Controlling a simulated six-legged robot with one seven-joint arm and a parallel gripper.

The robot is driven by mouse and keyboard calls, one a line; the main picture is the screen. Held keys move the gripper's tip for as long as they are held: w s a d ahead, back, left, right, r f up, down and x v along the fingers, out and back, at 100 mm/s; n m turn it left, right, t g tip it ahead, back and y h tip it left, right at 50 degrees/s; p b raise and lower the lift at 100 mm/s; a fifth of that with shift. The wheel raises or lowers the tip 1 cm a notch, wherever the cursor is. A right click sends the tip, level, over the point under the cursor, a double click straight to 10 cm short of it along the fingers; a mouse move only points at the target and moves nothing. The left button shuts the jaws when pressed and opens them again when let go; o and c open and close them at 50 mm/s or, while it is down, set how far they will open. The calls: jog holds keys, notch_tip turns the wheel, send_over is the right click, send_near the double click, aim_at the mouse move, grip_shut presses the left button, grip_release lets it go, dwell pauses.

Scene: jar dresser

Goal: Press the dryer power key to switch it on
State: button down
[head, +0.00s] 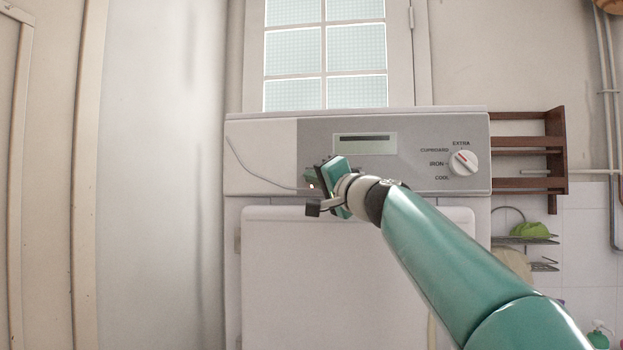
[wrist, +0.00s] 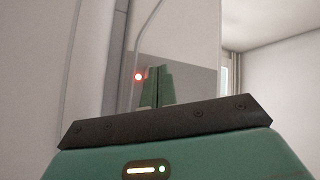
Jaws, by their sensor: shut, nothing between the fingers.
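The dryer (head: 262,150) is a white machine with a grey control panel (head: 410,183) across its top front. A small glowing red light (wrist: 138,76) shows on the panel in the wrist view, just left of my fingertips. A small reddish glow also shows beside my gripper (head: 314,181) in the head view. My gripper is at the lower left of the grey panel, and its green fingers (wrist: 155,90) are shut and empty. They are close to the panel face; I cannot tell whether they touch it. My gripper hides part of the panel, and no power key shows clearly.
A dark display (head: 365,143) and a white dial (head: 463,163) are on the panel to the right. A wooden rack (head: 555,150) hangs right of the dryer. A window (head: 325,55) is behind it. A bare pale wall (head: 150,180) is at the left.

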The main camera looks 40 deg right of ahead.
jog(key=s+a, duration=0.1)
jog(key=a, duration=0.1)
jog(key=s+a, duration=0.2)
jog(key=shift+s+a, duration=0.25)
jog(key=shift+a, duration=0.05)
dwell(0.5)
